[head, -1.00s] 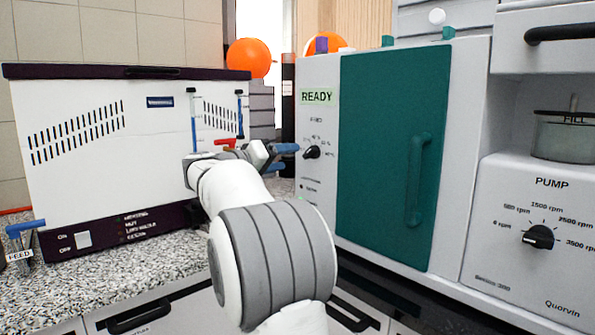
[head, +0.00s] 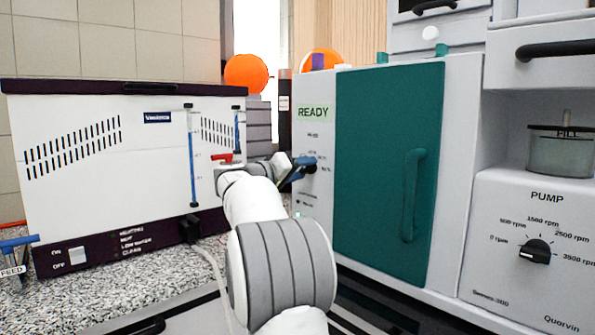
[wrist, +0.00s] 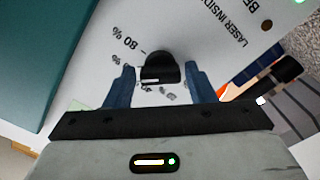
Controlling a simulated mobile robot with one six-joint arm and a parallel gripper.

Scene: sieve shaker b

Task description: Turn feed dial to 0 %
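The feed dial (wrist: 160,67) is a black knob on the pale front panel of the machine marked READY, with percent labels around it. "80 %" is legible in the wrist view; the other labels are too small or partly covered. A white line shows on the knob, but I cannot tell which value it marks. My gripper (wrist: 160,76) is open, with one blue finger on each side of the knob and visible gaps between. In the head view, my gripper (head: 303,165) is at the panel and mostly hides the dial.
The teal door (head: 388,170) with its handle stands right of the dial. A white vented machine (head: 80,180) is on the left. The PUMP dial (head: 535,251) is far right. A dark cylindrical part (wrist: 281,72) shows right of the fingers in the wrist view.

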